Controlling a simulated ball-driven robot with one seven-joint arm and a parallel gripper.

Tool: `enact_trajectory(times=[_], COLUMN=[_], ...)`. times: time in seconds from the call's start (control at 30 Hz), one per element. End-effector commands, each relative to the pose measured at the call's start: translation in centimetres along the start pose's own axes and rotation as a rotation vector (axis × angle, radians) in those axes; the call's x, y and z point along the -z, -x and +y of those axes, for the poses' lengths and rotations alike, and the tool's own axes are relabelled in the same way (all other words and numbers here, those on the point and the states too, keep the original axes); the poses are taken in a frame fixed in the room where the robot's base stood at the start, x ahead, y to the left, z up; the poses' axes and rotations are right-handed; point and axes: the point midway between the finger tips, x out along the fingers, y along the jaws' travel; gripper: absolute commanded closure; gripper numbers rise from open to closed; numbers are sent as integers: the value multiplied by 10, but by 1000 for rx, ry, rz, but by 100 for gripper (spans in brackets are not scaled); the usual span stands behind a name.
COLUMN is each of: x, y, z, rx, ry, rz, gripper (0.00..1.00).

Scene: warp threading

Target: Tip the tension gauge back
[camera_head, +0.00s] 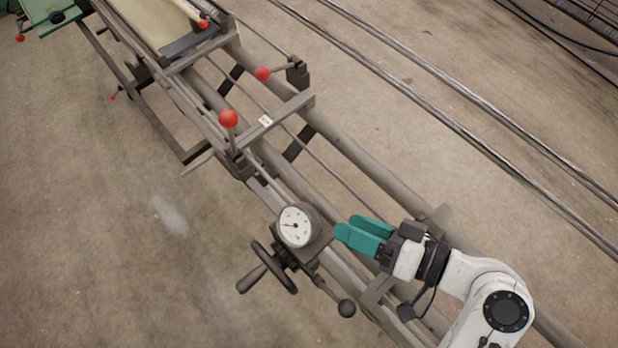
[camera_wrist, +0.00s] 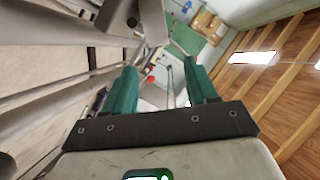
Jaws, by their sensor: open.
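The tension gauge (camera_head: 296,226) is a round white dial in a dark housing, mounted on the metal frame in the head view. A dark handwheel (camera_head: 273,267) sits just below it, and a lever with a dark ball knob (camera_head: 346,308) reaches down to the right. My gripper (camera_head: 350,233) has two teal fingers and is just right of the gauge, pointing left toward it. The fingers look apart from the housing. In the wrist view the fingers (camera_wrist: 163,90) are spread with nothing held between them. I cannot make out the gauge dial in the wrist view.
The long metal frame (camera_head: 335,165) runs from upper left to lower right. Levers with red ball knobs (camera_head: 229,118) stand on it beyond the gauge. Two floor rails (camera_head: 450,122) run along the right. The concrete floor (camera_head: 110,230) left of the frame is clear.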

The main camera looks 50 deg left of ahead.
Motion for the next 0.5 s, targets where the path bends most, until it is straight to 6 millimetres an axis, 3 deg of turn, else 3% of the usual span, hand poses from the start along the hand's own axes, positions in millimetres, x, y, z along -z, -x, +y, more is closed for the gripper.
enact_trajectory(times=[0.17, 0.5], x=[0, -1], y=[-16, -76], z=[-1, -1], rx=[3, 3], ry=[0, -1], rz=[-3, -5], gripper=[43, 43])
